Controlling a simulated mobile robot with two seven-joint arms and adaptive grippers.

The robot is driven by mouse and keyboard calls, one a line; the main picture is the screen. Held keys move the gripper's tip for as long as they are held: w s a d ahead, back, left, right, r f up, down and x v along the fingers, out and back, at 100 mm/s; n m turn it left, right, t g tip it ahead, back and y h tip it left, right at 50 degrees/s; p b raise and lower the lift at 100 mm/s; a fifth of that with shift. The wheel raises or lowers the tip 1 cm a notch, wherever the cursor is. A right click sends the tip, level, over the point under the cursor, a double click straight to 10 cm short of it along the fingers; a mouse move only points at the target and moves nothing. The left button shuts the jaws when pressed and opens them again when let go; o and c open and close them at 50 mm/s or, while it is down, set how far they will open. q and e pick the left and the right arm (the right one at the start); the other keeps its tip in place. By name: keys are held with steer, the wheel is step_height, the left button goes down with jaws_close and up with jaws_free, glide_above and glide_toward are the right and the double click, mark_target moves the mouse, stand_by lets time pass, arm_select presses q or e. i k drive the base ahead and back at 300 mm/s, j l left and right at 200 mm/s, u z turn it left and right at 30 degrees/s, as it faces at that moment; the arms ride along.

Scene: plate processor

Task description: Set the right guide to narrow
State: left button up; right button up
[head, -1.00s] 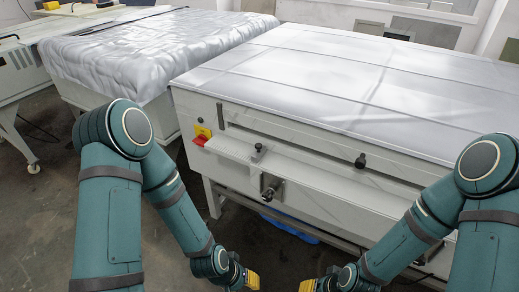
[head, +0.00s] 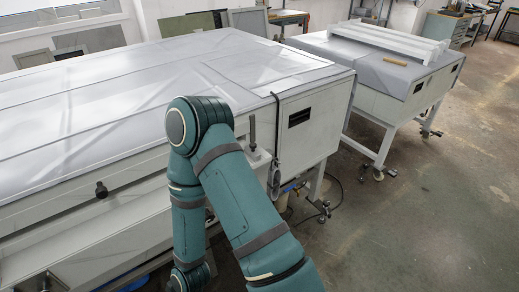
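The large pale plate processor (head: 120,207) fills the left and middle of the head view. A black knob (head: 101,190) sits on its long front rail; I cannot tell for certain whether it belongs to the right guide. No other guide knob shows clearly. My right arm crosses in front of the machine's right end, its forearm pointing down and hiding part of the front. My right gripper is not visible, below the bottom edge of the view. My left arm and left gripper are out of view.
A grey upright handle (head: 252,131) stands at the machine's right front corner, close to my arm. A second white-topped table (head: 376,68) with a wooden block (head: 395,62) stands beyond. The floor (head: 440,200) at right is clear.

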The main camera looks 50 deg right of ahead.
mark_target(251, 150)
steer(key=z, duration=1.7)
